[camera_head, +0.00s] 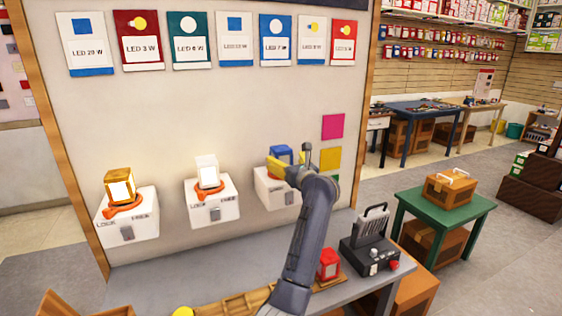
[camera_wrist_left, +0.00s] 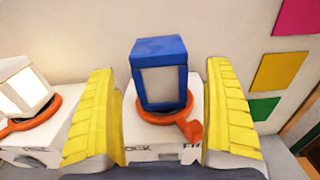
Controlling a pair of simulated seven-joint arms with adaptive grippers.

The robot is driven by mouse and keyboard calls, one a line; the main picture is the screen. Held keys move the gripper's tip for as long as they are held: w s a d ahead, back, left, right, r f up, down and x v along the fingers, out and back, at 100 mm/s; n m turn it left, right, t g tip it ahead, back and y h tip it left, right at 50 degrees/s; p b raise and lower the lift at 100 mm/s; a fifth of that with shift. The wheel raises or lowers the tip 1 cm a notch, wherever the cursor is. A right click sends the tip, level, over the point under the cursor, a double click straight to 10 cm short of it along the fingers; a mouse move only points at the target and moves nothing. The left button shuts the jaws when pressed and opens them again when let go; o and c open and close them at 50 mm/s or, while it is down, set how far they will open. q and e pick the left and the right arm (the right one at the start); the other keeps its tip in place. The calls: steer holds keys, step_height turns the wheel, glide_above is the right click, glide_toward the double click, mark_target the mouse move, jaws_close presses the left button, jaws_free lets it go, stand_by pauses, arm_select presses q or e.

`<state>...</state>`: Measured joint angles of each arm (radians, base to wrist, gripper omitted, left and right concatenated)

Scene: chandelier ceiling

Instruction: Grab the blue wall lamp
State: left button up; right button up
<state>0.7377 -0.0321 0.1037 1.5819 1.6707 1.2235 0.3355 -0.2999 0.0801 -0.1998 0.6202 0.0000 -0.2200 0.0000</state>
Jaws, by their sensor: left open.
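The blue wall lamp (camera_head: 281,151) sits on the rightmost white wall box (camera_head: 268,190), partly hidden by my left gripper (camera_head: 284,164). In the left wrist view the blue lamp (camera_wrist_left: 159,72) stands upright with a pale front panel. An orange ring (camera_wrist_left: 165,112) surrounds its base, its handle pointing to the lower right. My left gripper is open, with one yellow finger on each side of the lamp. Wall shows between the lamp and the upper parts of both fingers. My right gripper is not in view.
A white lamp (camera_head: 208,172) and a gold lamp (camera_head: 119,186) stand on similar boxes to the left. A grey counter (camera_head: 215,263) runs below, with a red lamp (camera_head: 328,264) and a dark device (camera_head: 370,243) at its right. Coloured squares (camera_head: 332,126) are on the wall.

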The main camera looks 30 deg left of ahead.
arm_select(q)
steer(key=shift+x, duration=2.45)
steer(key=shift+f, duration=0.15)
steer(key=shift+c, duration=0.2)
steer(key=c, duration=1.4)
